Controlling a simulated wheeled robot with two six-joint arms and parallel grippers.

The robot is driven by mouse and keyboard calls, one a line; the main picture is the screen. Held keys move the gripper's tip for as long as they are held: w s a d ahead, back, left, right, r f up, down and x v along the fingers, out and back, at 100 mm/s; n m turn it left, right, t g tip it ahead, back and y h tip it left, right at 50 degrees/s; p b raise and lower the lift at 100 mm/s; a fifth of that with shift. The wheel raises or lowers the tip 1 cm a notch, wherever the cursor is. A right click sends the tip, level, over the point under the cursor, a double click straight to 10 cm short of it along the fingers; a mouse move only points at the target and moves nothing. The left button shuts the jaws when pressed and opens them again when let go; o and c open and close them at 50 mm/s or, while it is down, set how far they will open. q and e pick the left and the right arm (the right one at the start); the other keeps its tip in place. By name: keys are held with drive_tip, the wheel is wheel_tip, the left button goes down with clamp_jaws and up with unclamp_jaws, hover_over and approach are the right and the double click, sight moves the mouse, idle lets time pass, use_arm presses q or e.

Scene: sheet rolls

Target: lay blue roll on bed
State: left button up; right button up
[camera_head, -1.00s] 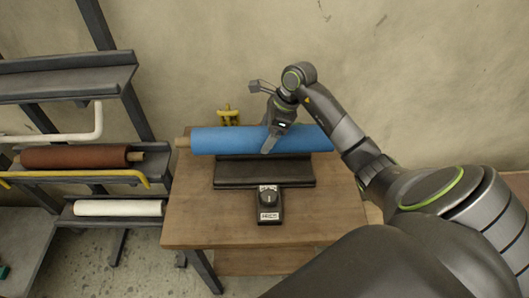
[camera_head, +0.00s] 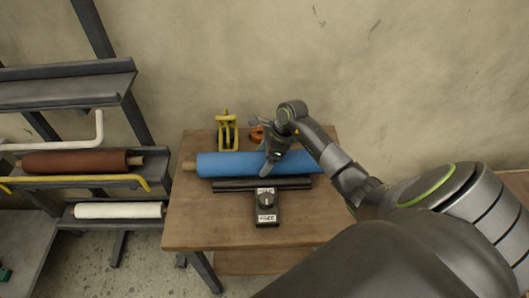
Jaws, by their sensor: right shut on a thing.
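The blue roll (camera_head: 235,164) lies level across the back of the wooden table in the head view, with its wooden core end showing at the left. My right gripper (camera_head: 270,165) is shut on the roll near its middle, coming from above and behind. The bed (camera_head: 235,185) is a dark slab with a dial unit (camera_head: 266,203) at its front. The roll covers most of the bed from this view, leaving only its front strip visible. Whether the roll touches the bed I cannot tell. My left gripper is not in view.
A yellow clamp-like tool (camera_head: 227,131) and an orange item (camera_head: 257,133) stand behind the roll on the table (camera_head: 195,225). A rack at the left holds a brown roll (camera_head: 75,162) and a white roll (camera_head: 118,210).

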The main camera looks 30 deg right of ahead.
drive_tip(key=o, duration=2)
drive_tip(key=shift+s, duration=0.1)
drive_tip(key=shift+r, duration=0.1)
drive_tip(key=shift+d+r, duration=0.1)
drive_tip(key=shift+r, duration=0.05)
drive_tip(key=b+v, duration=0.3)
drive_tip(key=v, duration=0.7)
drive_tip(key=shift+r+b, duration=0.35)
drive_tip(key=shift+s+d+r, duration=0.15)
drive_tip(key=shift+r, duration=0.25)
